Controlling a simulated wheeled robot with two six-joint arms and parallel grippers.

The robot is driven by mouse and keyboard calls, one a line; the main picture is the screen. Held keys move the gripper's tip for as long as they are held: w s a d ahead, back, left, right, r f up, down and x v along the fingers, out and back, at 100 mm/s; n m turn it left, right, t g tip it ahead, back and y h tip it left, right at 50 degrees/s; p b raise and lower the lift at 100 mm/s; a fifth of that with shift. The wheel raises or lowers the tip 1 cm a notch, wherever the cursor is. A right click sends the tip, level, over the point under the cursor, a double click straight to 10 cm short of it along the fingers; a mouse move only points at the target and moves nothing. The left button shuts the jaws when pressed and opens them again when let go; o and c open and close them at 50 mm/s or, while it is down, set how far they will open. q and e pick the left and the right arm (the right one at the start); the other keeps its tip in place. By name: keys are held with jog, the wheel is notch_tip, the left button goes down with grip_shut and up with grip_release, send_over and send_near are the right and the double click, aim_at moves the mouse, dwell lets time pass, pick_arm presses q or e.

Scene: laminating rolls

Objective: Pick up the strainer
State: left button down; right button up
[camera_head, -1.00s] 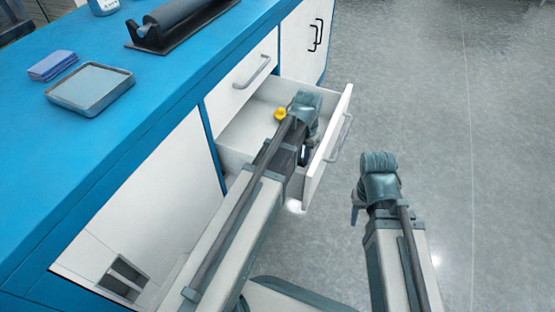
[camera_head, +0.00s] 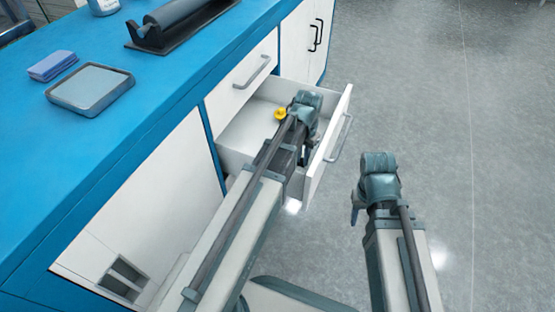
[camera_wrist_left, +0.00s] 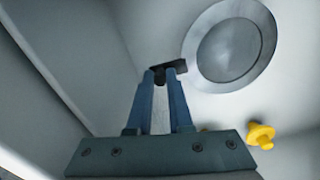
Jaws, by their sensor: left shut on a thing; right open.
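The strainer (camera_wrist_left: 229,46) shows in the left wrist view as a round grey disc with a pale rim, at the upper right over the drawer floor. A short black piece that looks like its handle lies between the fingertips of my left gripper (camera_wrist_left: 162,78). The blue fingers are shut on this piece. In the head view my left arm reaches into the open drawer (camera_head: 237,135), and the wrist hides the strainer there. My right gripper (camera_head: 354,214) is open and empty, outside the drawer over the floor; its fingers are mostly hidden by the wrist.
A small yellow object (camera_wrist_left: 260,135) lies in the drawer beside my left gripper. The drawer walls stand close around the left wrist. On the blue counter are a grey tray (camera_head: 90,90), a blue stack (camera_head: 52,66) and a dark roller (camera_head: 180,20). The floor at right is clear.

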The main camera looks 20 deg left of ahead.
pick_arm(q)
jog(key=shift+r, duration=0.15)
dwell(0.3)
notch_tip(320, 180, up, 10)
jog(key=p, duration=1)
